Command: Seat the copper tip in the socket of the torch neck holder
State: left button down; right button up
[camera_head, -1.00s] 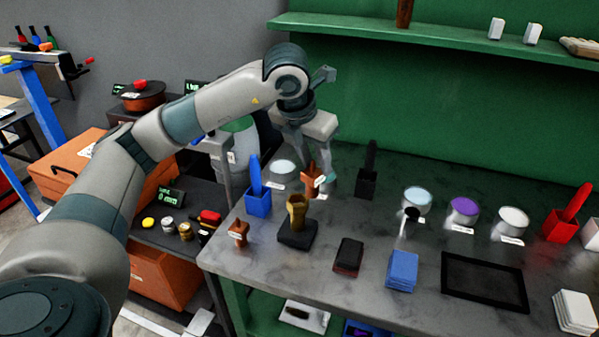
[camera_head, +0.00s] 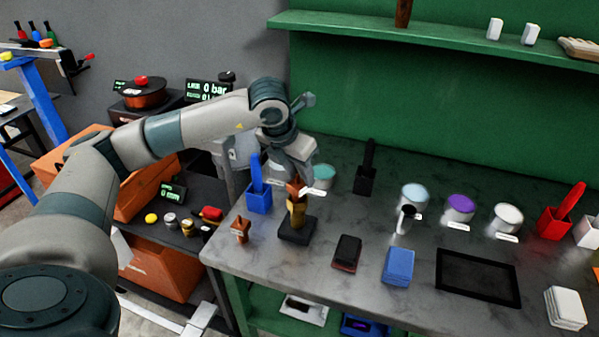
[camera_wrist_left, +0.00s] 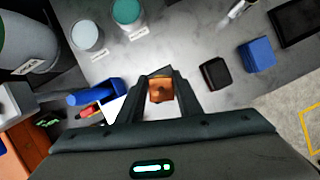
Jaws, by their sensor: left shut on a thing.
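My left gripper (camera_head: 296,178) points down and is shut on the copper tip (camera_head: 295,188). The tip sits right above the brass-coloured torch neck holder (camera_head: 298,213), which stands upright on a black base (camera_head: 297,231). In the head view the tip's lower end meets or overlaps the holder's top; I cannot tell whether it is inside the socket. In the left wrist view the copper tip (camera_wrist_left: 160,89) shows between the two dark fingers, and the holder is hidden behind it. My right gripper is not in view.
Another copper-coloured piece (camera_head: 240,230) stands left of the holder, near the table edge. A blue cup (camera_head: 258,198) is close behind left. A dark red-black block (camera_head: 346,252) and a blue block (camera_head: 397,265) lie to the right. Pots stand behind.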

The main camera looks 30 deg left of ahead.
pick_arm(q)
jog(key=shift+f, duration=0.45)
jog(key=shift+f, duration=0.15)
jog(key=c, duration=1.3)
grip_release()
jog(key=shift+o, duration=0.2)
jog(key=shift+r, duration=0.25)
